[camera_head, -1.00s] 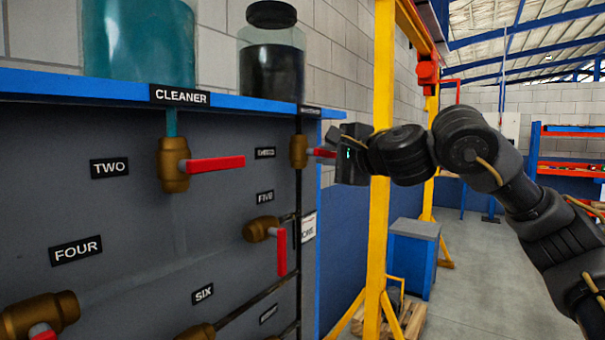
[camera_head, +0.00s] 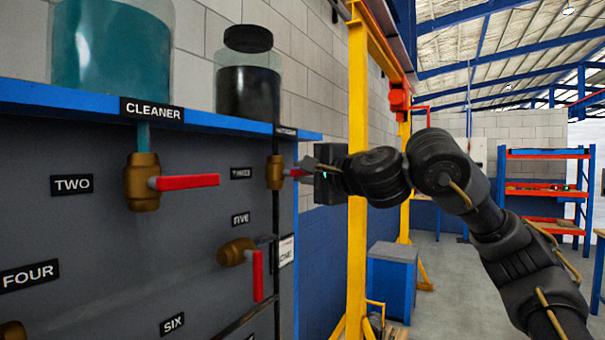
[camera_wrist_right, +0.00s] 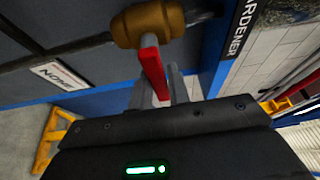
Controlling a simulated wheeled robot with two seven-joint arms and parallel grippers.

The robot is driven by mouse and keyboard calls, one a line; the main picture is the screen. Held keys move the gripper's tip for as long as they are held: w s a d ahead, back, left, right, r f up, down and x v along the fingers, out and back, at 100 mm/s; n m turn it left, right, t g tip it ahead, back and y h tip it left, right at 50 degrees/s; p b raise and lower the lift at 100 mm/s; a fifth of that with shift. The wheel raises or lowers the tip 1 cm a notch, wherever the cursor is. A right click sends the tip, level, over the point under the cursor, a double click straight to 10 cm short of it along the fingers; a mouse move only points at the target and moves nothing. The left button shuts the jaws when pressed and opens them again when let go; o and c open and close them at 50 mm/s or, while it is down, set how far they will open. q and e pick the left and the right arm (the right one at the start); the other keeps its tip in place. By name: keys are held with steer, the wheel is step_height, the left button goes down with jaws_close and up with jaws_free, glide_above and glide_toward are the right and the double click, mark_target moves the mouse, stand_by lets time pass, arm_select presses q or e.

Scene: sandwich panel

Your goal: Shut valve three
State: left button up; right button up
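Valve three (camera_head: 275,172) is a brass body on a vertical pipe, right of the small THREE label (camera_head: 241,173) at the panel's right edge. Its red handle (camera_head: 294,173) points right, across the pipe. My right gripper (camera_head: 308,168) is at the handle, coming from the right. In the right wrist view the brass body (camera_wrist_right: 148,22) is at the top and the red handle (camera_wrist_right: 152,68) lies between my close-set grey fingers (camera_wrist_right: 160,92), which look shut on it. The handle's end is partly hidden between them. My left gripper is not in view.
Valve two (camera_head: 142,182) with a sideways red handle is left; valve five (camera_head: 237,251), handle down, is below. Jars stand on the blue shelf (camera_head: 60,97) above. A yellow post (camera_head: 357,250) stands behind my right gripper; a blue box (camera_head: 392,280) is farther back.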

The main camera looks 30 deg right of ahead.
steer(key=o, duration=0.3)
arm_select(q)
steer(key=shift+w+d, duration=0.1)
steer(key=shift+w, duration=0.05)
arm_select(e)
steer(key=shift+o, duration=0.2)
